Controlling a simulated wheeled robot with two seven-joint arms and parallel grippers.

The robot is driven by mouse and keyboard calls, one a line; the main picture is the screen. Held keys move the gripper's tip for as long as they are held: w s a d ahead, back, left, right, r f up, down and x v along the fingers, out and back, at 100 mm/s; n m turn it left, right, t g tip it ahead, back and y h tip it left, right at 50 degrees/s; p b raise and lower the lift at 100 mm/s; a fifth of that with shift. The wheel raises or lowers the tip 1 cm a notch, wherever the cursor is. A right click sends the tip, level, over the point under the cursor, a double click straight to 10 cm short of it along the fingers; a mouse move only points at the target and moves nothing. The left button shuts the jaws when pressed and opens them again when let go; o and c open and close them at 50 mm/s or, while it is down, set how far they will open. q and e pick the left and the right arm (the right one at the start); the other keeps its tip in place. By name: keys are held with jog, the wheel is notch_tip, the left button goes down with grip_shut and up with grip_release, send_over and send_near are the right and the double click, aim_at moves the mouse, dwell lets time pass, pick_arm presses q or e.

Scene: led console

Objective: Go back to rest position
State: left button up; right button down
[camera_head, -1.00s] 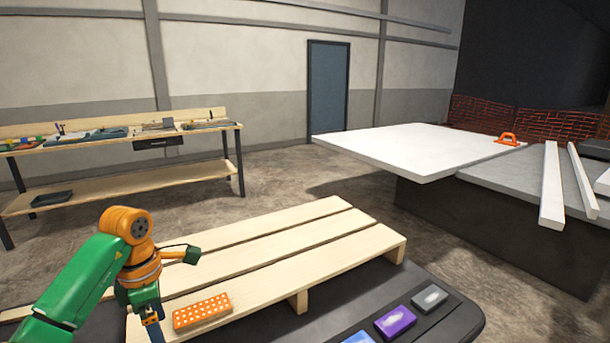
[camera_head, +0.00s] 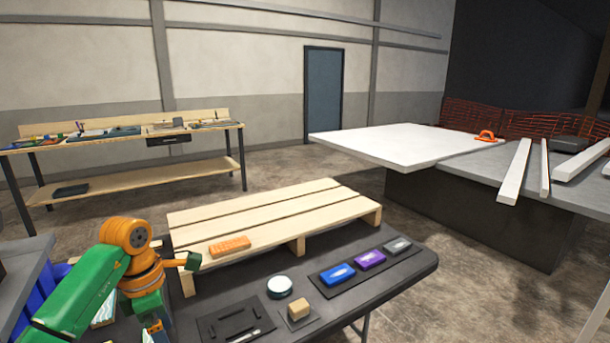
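My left arm, green and orange, comes in from the lower left in the head view and bends down over the left end of the dark table (camera_head: 395,293). My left gripper (camera_head: 155,332) is at the bottom edge, partly cut off and too small to tell open from shut. My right arm and gripper are not in view. An orange perforated block (camera_head: 230,246) lies on the front of the wooden pallet (camera_head: 270,222), apart from and to the right of my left arm.
On the table are blue (camera_head: 338,274), purple (camera_head: 370,259) and grey (camera_head: 397,245) blocks in a row, a white round disc (camera_head: 280,286), a tan block (camera_head: 299,310) and a black tray (camera_head: 207,330). A workbench (camera_head: 125,189) and white panel (camera_head: 400,146) stand behind.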

pick_arm(q)
jog(key=w+d+f+n+t+h, duration=0.25)
jog(key=d+f+n+h, duration=0.35)
jog(key=d, duration=0.4)
jog(key=w+d+f+n+t+h, duration=0.1)
jog(key=d+f+n+t+h, duration=0.2)
jog(key=d+f+n+h, duration=0.55)
jog(key=s+a+f+n+t+y, duration=0.1)
jog(key=a+f+n+t+y, duration=0.15)
jog(key=f+n+y, duration=0.35)
jog(key=s+a+f+n+t+y, duration=0.1)
jog(key=a+f+n+t+y, duration=0.2)
jog(key=n, duration=0.5)
jog(key=s+a+f+n+g+y, duration=0.1)
jog(key=s+a+f+n+y, duration=0.3)
jog(key=s+f+n, duration=0.65)
jog(key=s+a+f+n+g+y, duration=0.1)
jog(key=s+f+n+g, duration=0.2)
jog(key=s, duration=1)
jog(key=s+a+f+n+g+y, duration=0.1)
jog(key=s+a+f+n+g, duration=0.1)
jog(key=s+f+g, duration=0.4)
jog(key=s+f+n, duration=0.1)
jog(key=s+f, duration=0.2)
jog(key=s, duration=0.4)
jog(key=shift+s, duration=0.2)
